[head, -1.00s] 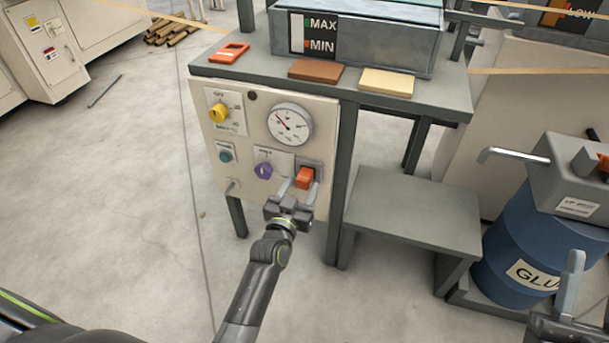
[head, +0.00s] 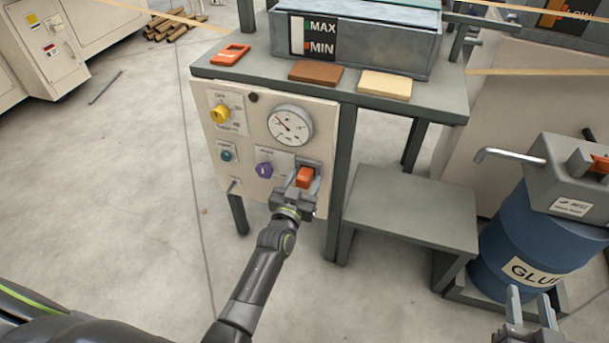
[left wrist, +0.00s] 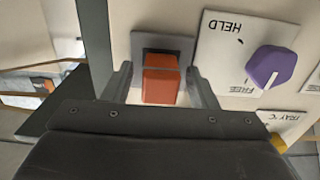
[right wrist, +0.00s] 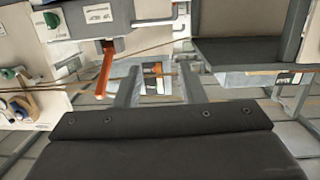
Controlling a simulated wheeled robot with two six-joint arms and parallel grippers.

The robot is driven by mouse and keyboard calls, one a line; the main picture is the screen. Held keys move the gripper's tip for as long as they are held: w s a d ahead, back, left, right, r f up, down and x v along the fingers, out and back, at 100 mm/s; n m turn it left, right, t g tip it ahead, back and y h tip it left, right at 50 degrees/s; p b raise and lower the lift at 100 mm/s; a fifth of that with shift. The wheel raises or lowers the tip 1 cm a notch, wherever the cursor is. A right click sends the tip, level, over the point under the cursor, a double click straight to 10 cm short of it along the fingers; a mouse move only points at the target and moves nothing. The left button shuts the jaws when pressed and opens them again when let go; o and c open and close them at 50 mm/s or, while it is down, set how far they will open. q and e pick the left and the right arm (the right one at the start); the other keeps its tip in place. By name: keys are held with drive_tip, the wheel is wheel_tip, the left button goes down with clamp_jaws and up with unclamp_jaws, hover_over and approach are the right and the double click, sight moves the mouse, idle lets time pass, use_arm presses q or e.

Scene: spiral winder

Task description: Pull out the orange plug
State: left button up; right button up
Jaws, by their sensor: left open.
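The orange plug (head: 305,177) sits in a grey socket at the lower right of the cream control panel (head: 237,138). In the left wrist view the plug (left wrist: 160,80) stands out from its grey plate (left wrist: 178,45). My left gripper (head: 303,181) is open, with one finger on each side of the plug; in the left wrist view (left wrist: 160,84) gaps show between the fingers and the plug. My right gripper (head: 531,305) is open and empty at the lower right, in front of the blue glue drum; it also shows in the right wrist view (right wrist: 158,82).
A purple knob (head: 264,170) is just left of the plug, with a round gauge (head: 290,125) above. A low grey table (head: 412,210) and the drum (head: 515,240) stand to the right.

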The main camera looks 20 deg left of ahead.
use_arm(q)
drive_tip(key=shift+w, duration=0.2)
use_arm(e)
drive_tip(key=shift+s+a+f+g, duration=0.1)
drive_tip(key=shift+s+f+g, duration=0.1)
drive_tip(key=shift+f+g, duration=0.25)
drive_tip(key=shift+s+f+g, duration=0.15)
drive_tip(key=shift+f+g, duration=0.1)
drive_tip(key=shift+f, duration=0.4)
drive_tip(key=shift+r, duration=0.1)
use_arm(q)
clamp_jaws()
idle(0.4)
